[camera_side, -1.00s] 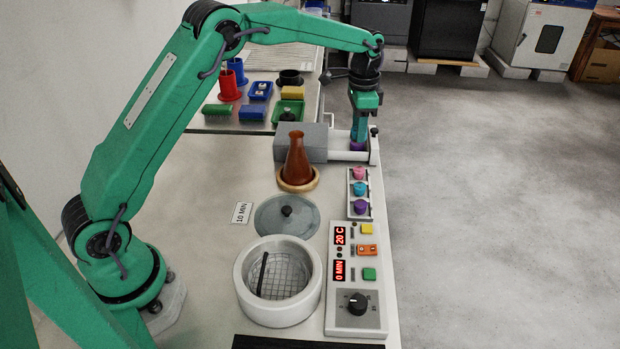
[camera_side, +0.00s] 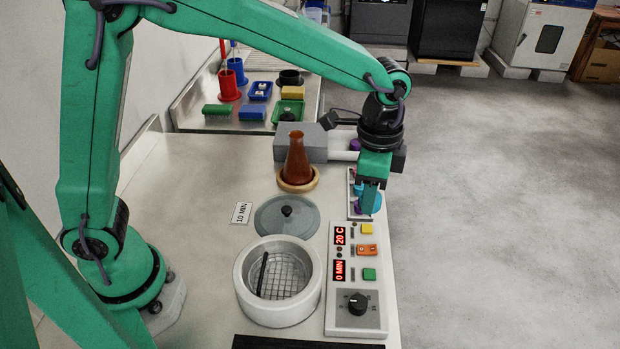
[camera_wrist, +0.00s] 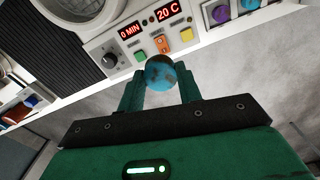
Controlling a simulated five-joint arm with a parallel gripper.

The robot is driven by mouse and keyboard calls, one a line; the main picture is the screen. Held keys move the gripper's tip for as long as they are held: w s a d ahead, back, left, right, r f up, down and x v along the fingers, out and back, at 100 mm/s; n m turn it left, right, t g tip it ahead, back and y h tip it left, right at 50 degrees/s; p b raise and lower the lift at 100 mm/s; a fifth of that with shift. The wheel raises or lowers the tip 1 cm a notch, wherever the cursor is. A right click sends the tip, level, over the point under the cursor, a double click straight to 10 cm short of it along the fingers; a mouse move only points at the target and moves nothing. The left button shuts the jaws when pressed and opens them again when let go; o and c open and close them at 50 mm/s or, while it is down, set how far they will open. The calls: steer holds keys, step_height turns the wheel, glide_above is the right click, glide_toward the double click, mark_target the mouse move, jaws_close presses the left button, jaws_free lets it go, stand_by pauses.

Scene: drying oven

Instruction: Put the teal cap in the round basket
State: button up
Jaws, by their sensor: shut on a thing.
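My gripper (camera_side: 369,208) is shut on a round teal-blue thing (camera_wrist: 161,72) with brownish patches. The thing also shows between the fingertips in the side view (camera_side: 372,202). It is held above the small cap rack, near its front end. In the wrist view a purple cap (camera_wrist: 220,13) and a blue-teal cap (camera_wrist: 249,3) sit in that rack. My gripper hides part of the rack in the side view. The round wire basket (camera_side: 284,272), with a dark upright handle, sits inside the open white pot (camera_side: 247,303). It appears empty.
The grey lid (camera_side: 275,222) lies flat behind the pot. The control panel (camera_side: 342,318) with buttons and a knob stands right of the pot. An amber flask (camera_side: 297,162) stands on a wooden ring behind the lid. A grey block (camera_side: 290,146) is behind the flask.

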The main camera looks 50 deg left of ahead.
steer(key=s+f+m, duration=0.2)
steer(key=s+m, duration=0.2)
steer(key=s, duration=2.2)
steer(key=shift+s+d+f+m, duration=0.3)
steer(key=shift+f+m, duration=0.1)
glide_above(286, 284)
step_height(286, 284, down, 7)
steer(key=shift+f, duration=0.1)
steer(key=shift+f, duration=1.95)
steer(key=shift+f, duration=0.15)
